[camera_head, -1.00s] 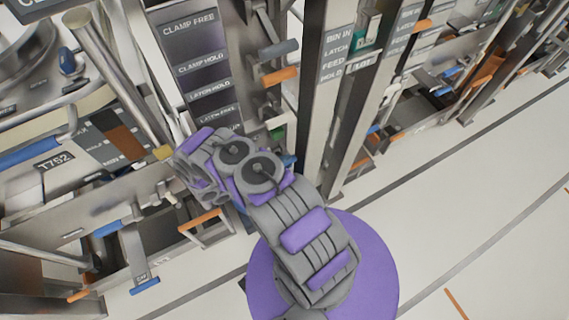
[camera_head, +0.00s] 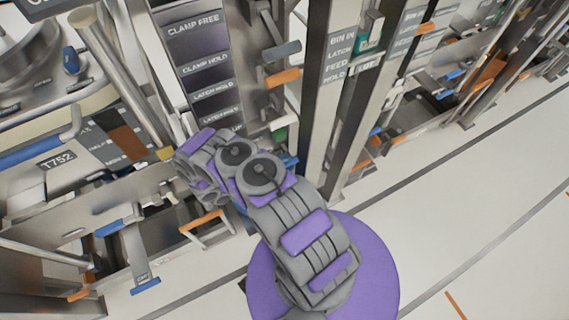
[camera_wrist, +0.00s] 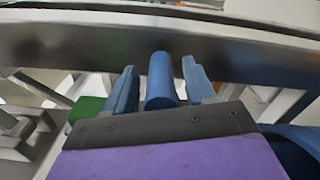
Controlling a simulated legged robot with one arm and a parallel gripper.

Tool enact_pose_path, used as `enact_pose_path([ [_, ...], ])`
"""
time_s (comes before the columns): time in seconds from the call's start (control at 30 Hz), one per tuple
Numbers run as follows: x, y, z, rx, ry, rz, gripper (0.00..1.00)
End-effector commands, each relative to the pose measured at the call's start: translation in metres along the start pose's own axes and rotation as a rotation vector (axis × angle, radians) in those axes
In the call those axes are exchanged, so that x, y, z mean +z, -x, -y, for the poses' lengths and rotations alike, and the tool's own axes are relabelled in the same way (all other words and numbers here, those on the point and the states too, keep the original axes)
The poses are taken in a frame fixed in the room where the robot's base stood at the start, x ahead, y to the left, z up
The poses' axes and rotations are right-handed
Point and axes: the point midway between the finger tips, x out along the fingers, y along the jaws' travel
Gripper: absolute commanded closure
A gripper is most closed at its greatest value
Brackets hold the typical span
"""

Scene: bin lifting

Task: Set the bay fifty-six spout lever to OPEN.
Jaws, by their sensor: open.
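In the wrist view, a blue cylindrical handle (camera_wrist: 160,80) stands between the two blue-grey fingers of my gripper (camera_wrist: 160,72). The fingers are open, one on each side of the handle, with a gap visible on both sides. No bay number or OPEN mark is legible in the wrist view, so I cannot tell from it whether this handle is the spout lever. In the head view, my arm hides the gripper and the handle.
A metal beam (camera_wrist: 240,62) crosses just behind the handle. A green block (camera_wrist: 87,107) is left of the fingers. In the head view, a CLAMP/LATCH label panel (camera_head: 205,68), an orange lever (camera_head: 282,78) and a steel post (camera_head: 318,90) stand nearby. Floor (camera_head: 450,190) is clear at right.

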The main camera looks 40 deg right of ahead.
Motion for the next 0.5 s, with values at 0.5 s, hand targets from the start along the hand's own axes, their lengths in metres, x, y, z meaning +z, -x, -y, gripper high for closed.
enact_pose_path([
  [0.5, -0.001, 0.083, 0.0, -0.002, -0.004, -0.004, 0.45],
])
